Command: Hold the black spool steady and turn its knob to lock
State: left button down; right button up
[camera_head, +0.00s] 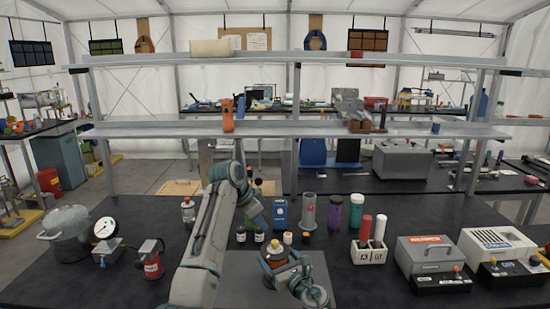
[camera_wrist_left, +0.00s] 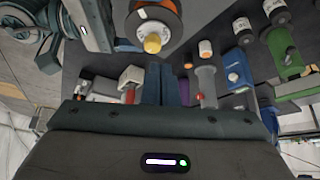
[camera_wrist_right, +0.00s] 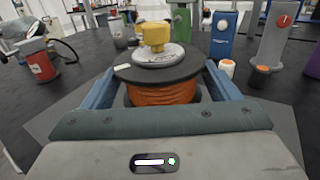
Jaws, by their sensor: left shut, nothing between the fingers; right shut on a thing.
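The black spool (camera_head: 277,256) stands upright on a grey mat on the dark table. In the right wrist view the spool (camera_wrist_right: 164,92) shows orange winding under a black top flange, with a grey disc and a yellow knob (camera_wrist_right: 155,34) on top. My right gripper (camera_wrist_right: 163,97) is shut on the spool, one blue finger on each side. My left gripper (camera_head: 263,221) is shut and empty, above and behind the spool. In the left wrist view its fingers (camera_wrist_left: 160,84) are together, apart from the yellow knob (camera_wrist_left: 152,43). The winding is partly hidden by my right gripper in the head view.
Small bottles (camera_head: 241,235), a blue box (camera_head: 280,212) and a grey cylinder (camera_head: 308,211) stand close behind the spool. A white rack (camera_head: 369,254) stands to the right. A shelf (camera_head: 300,128) crosses above.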

aim_at(275, 245)
pick_arm(q)
jog(key=shift+s+d+f, duration=0.2)
jog(key=shift+s+f, duration=0.05)
jog(key=shift+f, duration=0.75)
jog(key=shift+s+d+f, duration=0.15)
jog(key=shift+s+f, duration=0.15)
jog(key=shift+f, duration=0.7)
jog(key=shift+s+d+f, duration=0.2)
jog(key=shift+s+f, duration=0.05)
jog(key=shift+f, duration=0.75)
jog(key=shift+w+d, duration=0.2)
jog(key=shift+w+a, duration=0.25)
jog(key=shift+w, duration=0.3)
pick_arm(e)
jog(key=shift+a, duration=0.1)
pick_arm(q)
jog(key=shift+a, duration=0.1)
jog(key=shift+s+a+r, duration=0.1)
jog(key=shift+a, duration=0.25)
